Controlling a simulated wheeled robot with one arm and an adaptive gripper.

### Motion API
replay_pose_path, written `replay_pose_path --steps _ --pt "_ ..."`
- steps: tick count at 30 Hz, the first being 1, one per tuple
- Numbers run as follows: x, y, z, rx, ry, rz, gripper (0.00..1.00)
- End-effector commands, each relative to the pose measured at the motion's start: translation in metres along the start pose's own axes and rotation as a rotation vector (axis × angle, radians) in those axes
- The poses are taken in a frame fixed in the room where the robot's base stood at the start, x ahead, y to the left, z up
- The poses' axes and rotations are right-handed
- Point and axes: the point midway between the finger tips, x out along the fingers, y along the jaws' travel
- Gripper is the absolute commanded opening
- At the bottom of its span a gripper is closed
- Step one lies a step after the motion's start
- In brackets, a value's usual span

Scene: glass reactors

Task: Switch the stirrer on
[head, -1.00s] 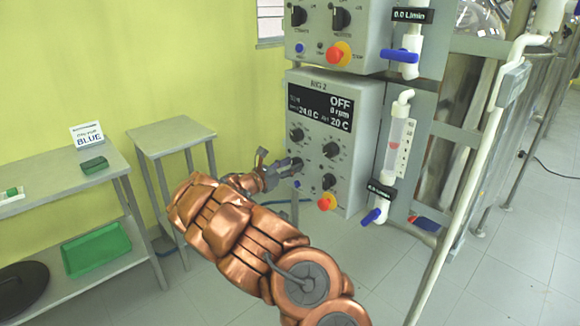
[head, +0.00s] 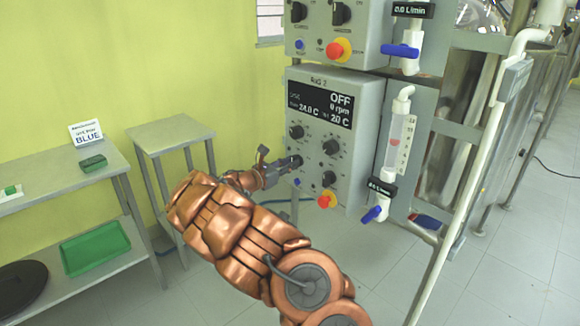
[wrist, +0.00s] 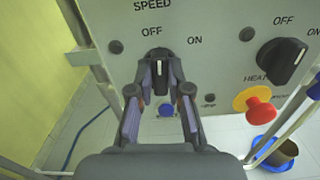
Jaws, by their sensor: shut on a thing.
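The RG 2 control box (head: 335,120) shows OFF and 0 rpm on its dark display (head: 320,105). In the wrist view the black stirrer knob (wrist: 159,66) sits under the words OFF and ON, below SPEED. Its white mark points up towards OFF. My gripper (wrist: 160,82) is shut on this knob, one finger on each side. In the head view my gripper (head: 287,164) reaches the lower left of the box's face and hides most of the knob.
The heat knob (wrist: 284,60) and a red stop button on a yellow base (wrist: 257,103) are to the right. A flow meter with a blue valve handle (head: 371,214) hangs beside the box. A small grey table (head: 170,130) stands left of my arm.

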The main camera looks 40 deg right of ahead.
Motion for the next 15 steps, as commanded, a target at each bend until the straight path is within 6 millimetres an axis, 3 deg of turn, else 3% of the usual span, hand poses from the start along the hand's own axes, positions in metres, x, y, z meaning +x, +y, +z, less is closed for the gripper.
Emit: replay_pose_path --steps 15 --pt "-0.0002 -0.0033 -0.0084 0.435 -0.001 -0.001 0.00"
